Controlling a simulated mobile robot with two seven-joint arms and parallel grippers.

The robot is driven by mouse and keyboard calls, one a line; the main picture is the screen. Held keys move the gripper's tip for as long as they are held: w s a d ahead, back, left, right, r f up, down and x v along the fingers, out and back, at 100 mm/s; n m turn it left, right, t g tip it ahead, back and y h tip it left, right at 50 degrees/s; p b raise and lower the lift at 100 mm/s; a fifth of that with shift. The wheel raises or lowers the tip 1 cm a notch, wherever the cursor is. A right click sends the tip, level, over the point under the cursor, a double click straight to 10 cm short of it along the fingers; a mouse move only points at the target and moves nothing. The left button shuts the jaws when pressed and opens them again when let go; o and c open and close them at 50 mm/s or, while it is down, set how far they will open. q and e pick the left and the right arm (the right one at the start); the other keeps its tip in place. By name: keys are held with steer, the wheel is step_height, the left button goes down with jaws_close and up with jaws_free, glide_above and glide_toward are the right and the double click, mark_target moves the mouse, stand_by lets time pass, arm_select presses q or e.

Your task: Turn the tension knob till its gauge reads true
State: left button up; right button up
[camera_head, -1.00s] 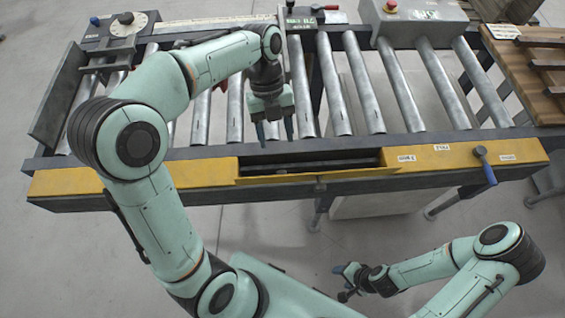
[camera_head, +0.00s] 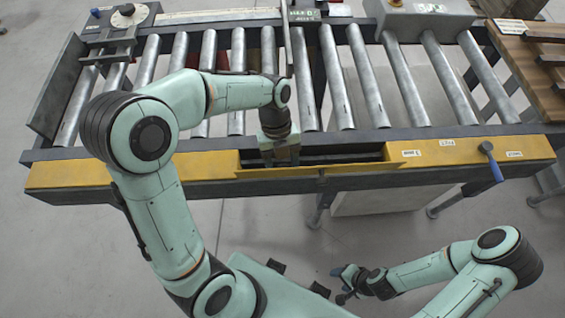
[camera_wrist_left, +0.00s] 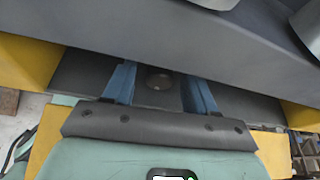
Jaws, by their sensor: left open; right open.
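A dark round knob (camera_wrist_left: 158,78) sits in the recess (camera_head: 345,157) of the yellow front rail; I cannot tell for sure that it is the tension knob. My left gripper (camera_wrist_left: 160,88) is open, with one blue finger on each side of this knob; contact is not clear. In the head view the left gripper (camera_head: 282,157) reaches down into the recess and hides the knob. My right gripper (camera_head: 346,284) is open and empty, low in front of the conveyor. I see no readable gauge for the knob in these frames.
A white dial with a black knob (camera_head: 126,12) stands at the back left of the roller conveyor (camera_head: 365,85). A blue-handled lever (camera_head: 492,160) is on the right of the yellow rail (camera_head: 110,172).

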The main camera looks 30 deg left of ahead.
arm_select(q)
steer(key=c, duration=1)
steer(key=n+b, duration=0.1)
steer(key=n+t+b, duration=0.1)
steer(key=n, duration=0.1)
steer(key=shift+s+f+h, duration=0.1)
steer(key=shift+f+h, duration=0.1)
steer(key=shift+h, duration=0.2)
steer(key=shift+c, duration=0.2)
steer(key=shift+s+r+n+b, duration=0.1)
steer(key=shift+r+n+b, duration=0.05)
steer(key=shift+n+b, duration=0.5)
arm_select(e)
steer(key=f, duration=0.1)
steer(key=s+f, duration=0.2)
steer(key=f, duration=0.1)
steer(key=shift+s, duration=0.25)
arm_select(q)
steer(key=o, duration=1)
steer(key=shift+o, duration=0.2)
arm_select(e)
steer(key=shift+r, duration=0.1)
